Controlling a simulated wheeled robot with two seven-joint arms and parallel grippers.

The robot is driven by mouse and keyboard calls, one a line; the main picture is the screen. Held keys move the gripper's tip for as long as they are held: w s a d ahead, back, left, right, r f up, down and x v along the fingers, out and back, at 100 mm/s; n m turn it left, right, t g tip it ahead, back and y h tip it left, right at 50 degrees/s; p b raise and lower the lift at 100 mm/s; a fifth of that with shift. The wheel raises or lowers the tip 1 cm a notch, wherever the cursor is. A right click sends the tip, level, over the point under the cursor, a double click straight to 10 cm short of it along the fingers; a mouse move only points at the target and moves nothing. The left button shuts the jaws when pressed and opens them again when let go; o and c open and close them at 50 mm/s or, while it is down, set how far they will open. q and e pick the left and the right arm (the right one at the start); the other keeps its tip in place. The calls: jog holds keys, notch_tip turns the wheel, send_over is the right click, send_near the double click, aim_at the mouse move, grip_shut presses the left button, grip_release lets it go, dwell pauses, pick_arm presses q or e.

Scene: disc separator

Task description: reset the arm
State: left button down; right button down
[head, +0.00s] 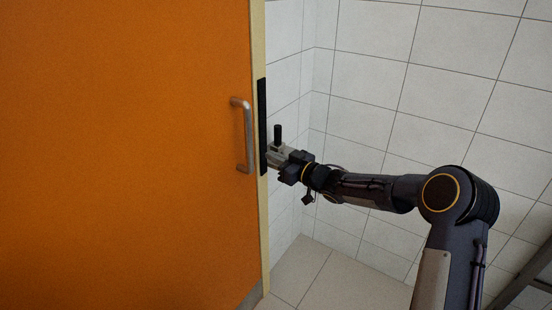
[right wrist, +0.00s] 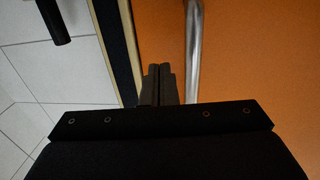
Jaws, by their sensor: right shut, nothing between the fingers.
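My right gripper (head: 271,156) reaches in from the right to the edge of the orange door (head: 130,150). In the right wrist view its two fingers (right wrist: 158,84) are shut together with nothing between them. The silver bar handle (head: 247,135) is on the door face; in the right wrist view it (right wrist: 194,45) runs just right of the fingers, apart from them as far as I can tell. My left gripper is in neither view.
A black strip (head: 262,125) lines the pale door edge beside my right gripper. A dark upright cylinder (head: 277,133) shows just above the gripper; I cannot tell what it belongs to. White tiled walls (head: 440,90) and a tiled floor (head: 310,275) leave open room right of the door.

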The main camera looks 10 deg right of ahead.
jog(key=s+d+r+m+g+h, duration=0.1)
jog(key=s+d+r+m+h, duration=0.3)
jog(key=s+d, duration=0.5)
jog(key=s+d+r+m+h, duration=0.25)
jog(key=s+d+h, duration=0.45)
jog(key=s, duration=0.4)
jog(key=s+a+f+m+g+y, duration=0.1)
jog(key=s+a+f+g, duration=0.2)
jog(key=s, duration=1)
jog(key=s+a+f+m+g+y+p, duration=0.1)
jog(key=s+a+f+g, duration=0.3)
jog(key=s, duration=0.9)
jog(key=shift+s+a+f+m+y, duration=0.3)
jog(key=shift+f+m+y, duration=0.25)
jog(key=shift+f+y, duration=0.05)
